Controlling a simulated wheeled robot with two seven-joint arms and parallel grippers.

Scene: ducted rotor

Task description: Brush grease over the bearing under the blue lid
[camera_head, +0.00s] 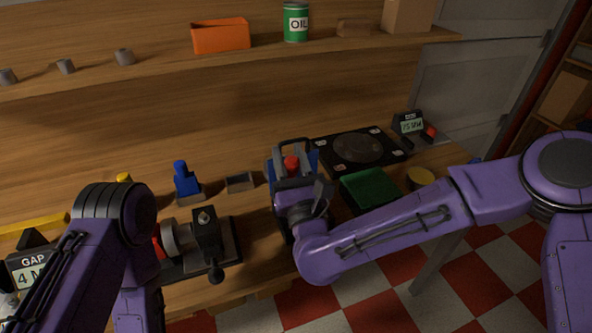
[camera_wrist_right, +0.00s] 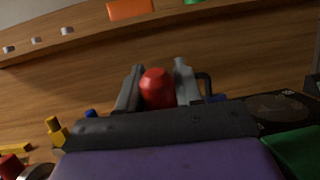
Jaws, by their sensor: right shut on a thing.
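My right gripper (camera_head: 291,165) is over the middle of the bench, with its fingers closed on a red rounded thing (camera_head: 291,162). In the right wrist view the red thing (camera_wrist_right: 158,88) sits between the two grey fingers (camera_wrist_right: 158,84). Its lower part is hidden by my gripper. Blue parts (camera_head: 313,157) and a dark loop handle (camera_head: 293,145) show just behind the gripper; I cannot tell whether they are the blue lid. A blue knobbed piece (camera_head: 186,182) stands on a small block to the left. No brush or bearing can be made out.
A dark plate with a round disc (camera_head: 357,147), a green tray (camera_head: 368,191) and a yellow round thing (camera_head: 420,178) lie to the right. A black clamp-like device (camera_head: 207,240) stands front left. An orange bin (camera_head: 220,36) and oil can (camera_head: 296,22) are on the shelf.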

